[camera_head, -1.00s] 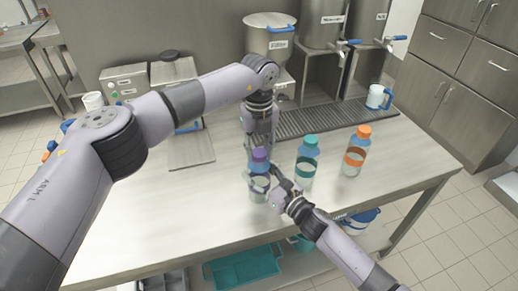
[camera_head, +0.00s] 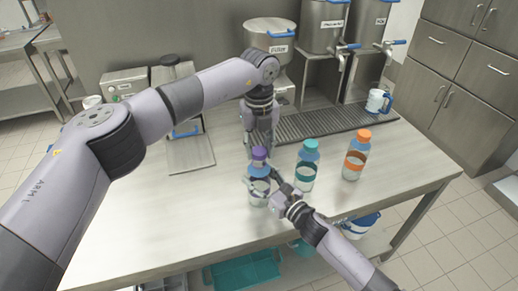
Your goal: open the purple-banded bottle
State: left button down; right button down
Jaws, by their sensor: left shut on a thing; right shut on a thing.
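The purple-banded bottle (camera_head: 259,171) stands on the steel table, with its purple cap (camera_head: 259,153) on top. My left gripper (camera_head: 260,147) comes down from above and is shut on the purple cap. My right gripper (camera_head: 262,185) reaches in from the lower right and is shut on the bottle's body, covering part of its band. The bottle looks upright. Whether the cap is loose from the neck cannot be told.
A teal-banded bottle (camera_head: 305,172) stands close to the right of my grippers, and an orange-banded bottle (camera_head: 355,160) stands farther right. The table's front left is clear.

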aim_at(259, 151)
pick_arm(q)
jog(key=shift+r, duration=0.1)
jog(key=shift+r, duration=1.9)
pick_arm(e)
jog(key=c, duration=0.6)
grip_release()
jog(key=shift+o, duration=0.2)
